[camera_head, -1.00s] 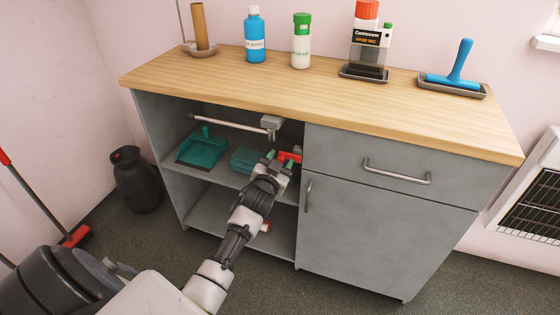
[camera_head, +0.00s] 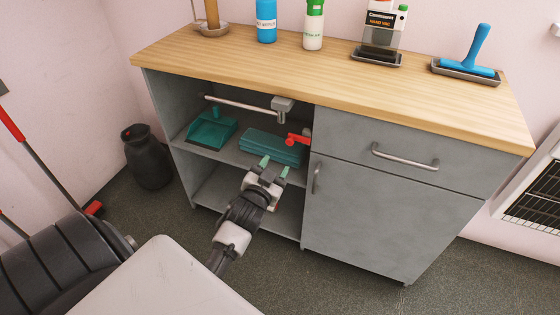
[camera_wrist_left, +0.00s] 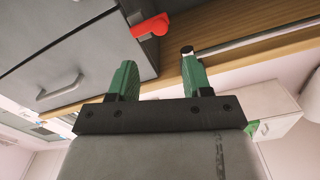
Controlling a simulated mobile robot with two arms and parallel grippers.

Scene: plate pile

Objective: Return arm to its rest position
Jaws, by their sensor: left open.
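My left gripper (camera_head: 273,168) is open, with its green fingertips apart and nothing between them. It is in front of the open shelf bay of the grey cabinet (camera_head: 390,220), just below and in front of the teal stacked items (camera_head: 270,147). In the left wrist view its two green fingers (camera_wrist_left: 158,80) stand apart, with the red lever (camera_wrist_left: 150,27) beyond them. That red lever (camera_head: 298,138) sits at the right side of the bay, beside the drawer. My right gripper is not in view.
A teal dustpan (camera_head: 211,130) lies on the upper shelf, below a metal rail (camera_head: 240,103). A dark vase (camera_head: 148,157) stands on the floor at left.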

